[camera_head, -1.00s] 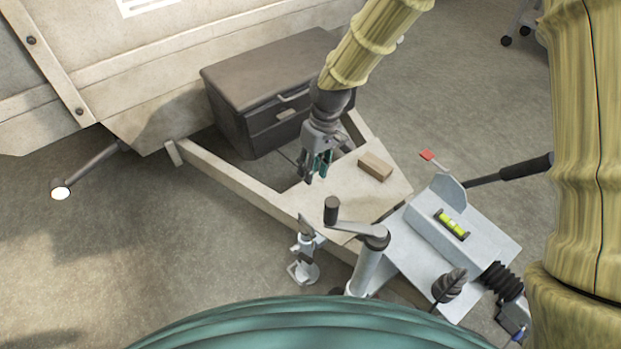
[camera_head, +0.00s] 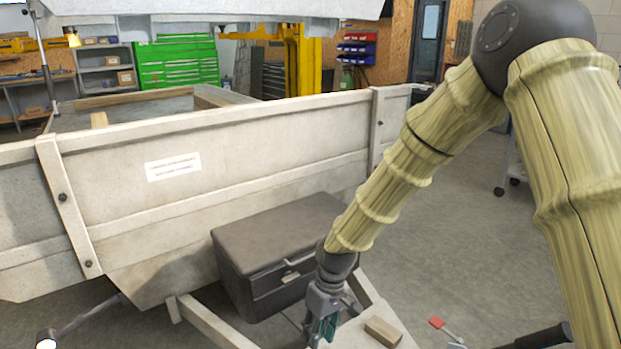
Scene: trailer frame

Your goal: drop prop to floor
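My gripper (camera_head: 324,322) points down at the bottom edge of the view, over the pale A-frame drawbar of the trailer (camera_head: 215,328). Teal pads show on its fingers, but their tips are cut off or hard to see, so I cannot tell whether they are open or shut. Nothing is clearly visible between them. A slanted grey rod (camera_head: 88,318) with a bright round end comes out from under the trailer body at lower left, far from my gripper. I cannot tell whether this is the prop. The coupling and the stand at the drawbar are out of view.
A dark box (camera_head: 280,255) sits behind my gripper, close to the trailer wall (camera_head: 250,160). A wooden block (camera_head: 383,331) lies on the drawbar plate right of my gripper. A red-tipped lever (camera_head: 437,322) and a black handle (camera_head: 545,338) are farther right. Floor (camera_head: 430,225) at right is clear.

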